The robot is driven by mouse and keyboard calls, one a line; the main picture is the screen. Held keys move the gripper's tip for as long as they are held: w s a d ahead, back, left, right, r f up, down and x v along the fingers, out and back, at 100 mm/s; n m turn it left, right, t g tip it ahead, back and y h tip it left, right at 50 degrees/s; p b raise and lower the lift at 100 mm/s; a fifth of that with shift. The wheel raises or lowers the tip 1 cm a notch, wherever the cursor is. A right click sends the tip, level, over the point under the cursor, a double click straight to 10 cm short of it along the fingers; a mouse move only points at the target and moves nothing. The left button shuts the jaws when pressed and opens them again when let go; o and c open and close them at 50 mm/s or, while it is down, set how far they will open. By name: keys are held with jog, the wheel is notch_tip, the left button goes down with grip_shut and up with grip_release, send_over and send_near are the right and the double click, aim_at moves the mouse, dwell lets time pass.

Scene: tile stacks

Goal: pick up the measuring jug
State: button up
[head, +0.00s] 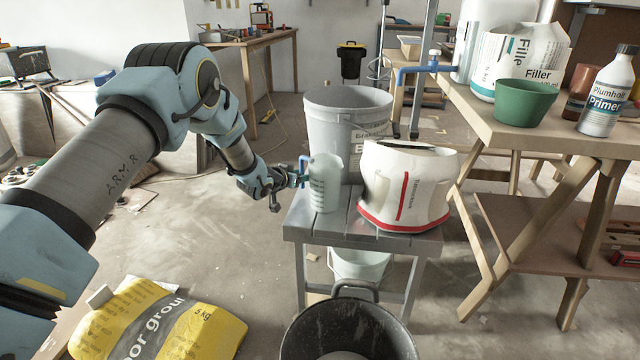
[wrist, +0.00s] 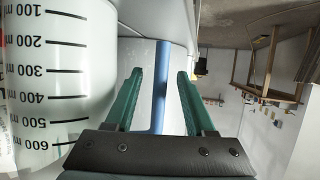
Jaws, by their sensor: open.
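The measuring jug (head: 326,183) is a translucent pale cup with dark scale marks and a blue handle (head: 303,167) on its left side. It stands upright on the grey slatted stool (head: 342,232). My gripper (head: 299,179) is at the jug's left side, by the handle. In the wrist view, the green fingers of my gripper (wrist: 160,73) are apart. The blue handle (wrist: 160,92) shows as a bar between them, and neither finger visibly touches it. The jug's marked wall (wrist: 62,75) fills the left of that view. The fingertips are partly hidden in the head view.
A large grey bucket (head: 348,105) stands right behind the jug. A white bag with a red stripe (head: 405,190) sits close on its right. A black bucket (head: 348,325) is on the floor in front, and a workbench (head: 480,122) is at right.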

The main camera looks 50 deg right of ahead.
jog(key=shift+c, duration=0.2)
grip_shut()
dwell(0.6)
jog(key=shift+r, duration=0.1)
dwell(0.4)
